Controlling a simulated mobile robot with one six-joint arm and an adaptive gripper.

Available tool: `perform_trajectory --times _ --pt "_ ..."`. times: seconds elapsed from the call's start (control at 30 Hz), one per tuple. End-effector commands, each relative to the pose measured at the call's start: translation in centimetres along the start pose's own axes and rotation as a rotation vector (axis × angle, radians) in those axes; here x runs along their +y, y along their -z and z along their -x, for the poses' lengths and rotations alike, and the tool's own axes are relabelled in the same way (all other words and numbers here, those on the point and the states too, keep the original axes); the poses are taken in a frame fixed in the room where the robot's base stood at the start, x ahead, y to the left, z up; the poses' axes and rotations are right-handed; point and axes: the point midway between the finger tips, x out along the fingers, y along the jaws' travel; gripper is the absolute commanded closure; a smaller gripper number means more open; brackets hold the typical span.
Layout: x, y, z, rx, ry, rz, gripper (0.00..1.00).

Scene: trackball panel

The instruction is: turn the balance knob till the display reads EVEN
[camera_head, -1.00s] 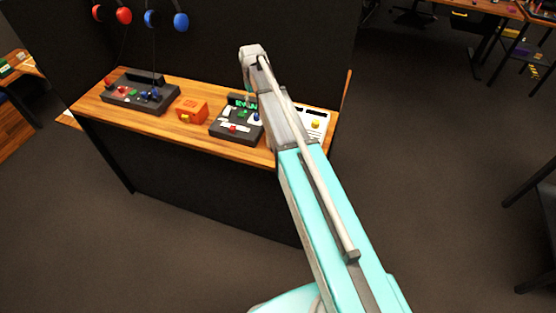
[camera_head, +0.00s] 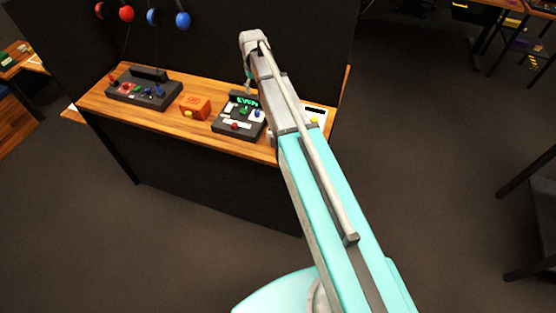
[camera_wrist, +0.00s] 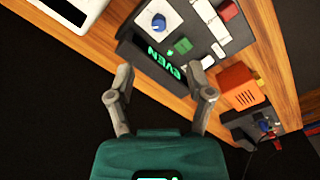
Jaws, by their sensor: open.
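The panel (camera_head: 228,132) is a dark box on the wooden counter. Its display (camera_head: 243,100) reads EVEN in green letters; in the wrist view the display (camera_wrist: 166,66) shows the same word upside down. The blue balance knob (camera_wrist: 159,22) sits on a white plate beyond the display; in the head view the knob (camera_head: 257,113) is beside my arm. My gripper (camera_wrist: 163,76) is open and empty, its two fingers apart on either side of the display. It is clear of the knob. In the head view my arm hides part of the gripper.
An orange box (camera_head: 195,107) stands left of the panel, and another dark control panel (camera_head: 143,97) farther left. Headphones hang on the dark back wall.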

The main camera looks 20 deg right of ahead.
Motion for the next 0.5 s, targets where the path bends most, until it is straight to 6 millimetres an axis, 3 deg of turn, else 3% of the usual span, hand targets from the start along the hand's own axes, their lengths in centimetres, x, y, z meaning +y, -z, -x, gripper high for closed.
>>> perform_trajectory --times 0.5 --pt "-1.4 -6.8 -2.4 0.000 0.000 -0.051 0.33"
